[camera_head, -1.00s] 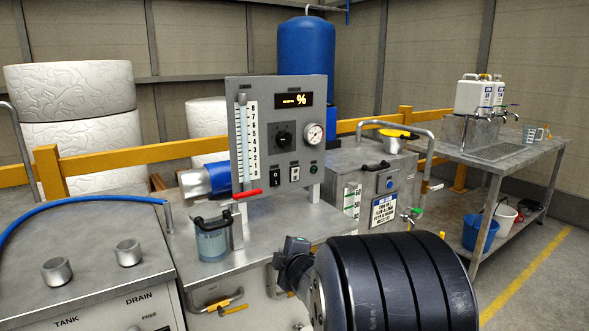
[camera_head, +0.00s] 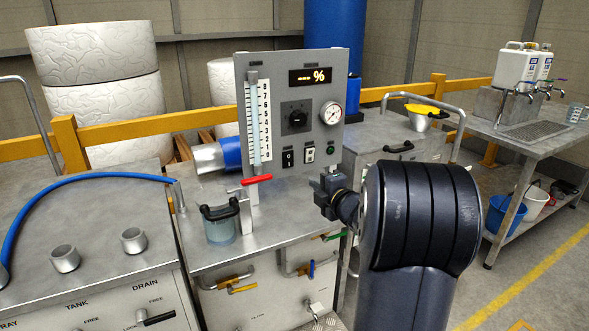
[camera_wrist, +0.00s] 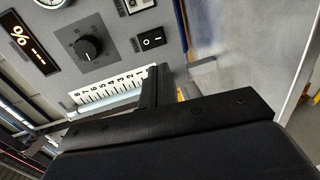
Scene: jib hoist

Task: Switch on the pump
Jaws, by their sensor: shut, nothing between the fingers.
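The upright grey control panel (camera_head: 265,125) stands on the metal bench. A black rocker switch (camera_head: 288,158) marked I and O sits low on its face; it also shows in the wrist view (camera_wrist: 152,39). A second, pale-framed switch (camera_head: 310,154) is to its right, with a small green button (camera_head: 331,151) beyond. I cannot read a pump label. The display (camera_head: 310,76) shows dashes and a % sign. My gripper (camera_head: 322,192) is shut and empty, in front of the panel's lower right, below the switches and apart from them. In the wrist view its dark fingers (camera_wrist: 160,85) overlap the scale.
A black knob (camera_head: 296,118), a round gauge (camera_head: 331,113) and a sight-tube scale (camera_head: 256,120) share the panel. A red-handled lever (camera_head: 257,180) and a jar (camera_head: 220,222) stand left of my gripper. Pipes with valve handles (camera_head: 243,289) run along the bench front.

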